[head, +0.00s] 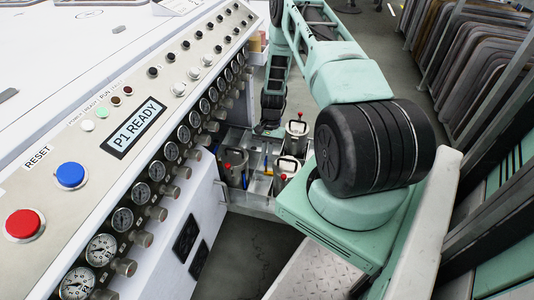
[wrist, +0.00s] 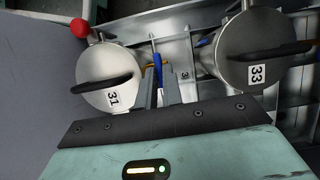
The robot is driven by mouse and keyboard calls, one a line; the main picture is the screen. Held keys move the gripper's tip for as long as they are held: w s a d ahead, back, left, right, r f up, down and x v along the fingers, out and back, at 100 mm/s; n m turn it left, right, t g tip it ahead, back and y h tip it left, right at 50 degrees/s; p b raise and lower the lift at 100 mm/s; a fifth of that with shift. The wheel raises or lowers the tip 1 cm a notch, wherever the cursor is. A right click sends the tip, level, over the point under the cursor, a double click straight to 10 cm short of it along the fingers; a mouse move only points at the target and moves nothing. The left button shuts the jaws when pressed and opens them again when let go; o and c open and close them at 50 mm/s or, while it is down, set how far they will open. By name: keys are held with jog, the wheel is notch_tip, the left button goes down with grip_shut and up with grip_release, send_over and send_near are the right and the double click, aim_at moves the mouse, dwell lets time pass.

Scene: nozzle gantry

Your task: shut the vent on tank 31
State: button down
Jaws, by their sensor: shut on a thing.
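Tank 31 (wrist: 97,62) is a round steel can with a black handle across its lid and a "31" label, in the left of the wrist view. A red ball (wrist: 80,28) stands at its upper left edge. A blue lever (wrist: 157,66) stands beside the tank's right side, with a yellow-orange part by it. My gripper (wrist: 158,84) is shut on the blue lever; the fingers hide its lower part. In the head view my gripper (head: 268,129) is small and dark above the tanks, and I cannot read the tank numbers.
Tank 33 (wrist: 248,46) stands to the right in the wrist view. In the head view several tanks with red knobs sit in a metal rack (head: 262,186). The gauge panel (head: 150,120) borders it on the left. Dark floor (head: 245,250) is clear below the rack.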

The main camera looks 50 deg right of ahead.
dwell(0.3)
jog(key=c, duration=1.5)
grip_release()
jog(key=shift+c, duration=0.2)
jog(key=p+v, duration=0.3)
jog(key=v, duration=1.4)
jog(key=shift+r, duration=0.2)
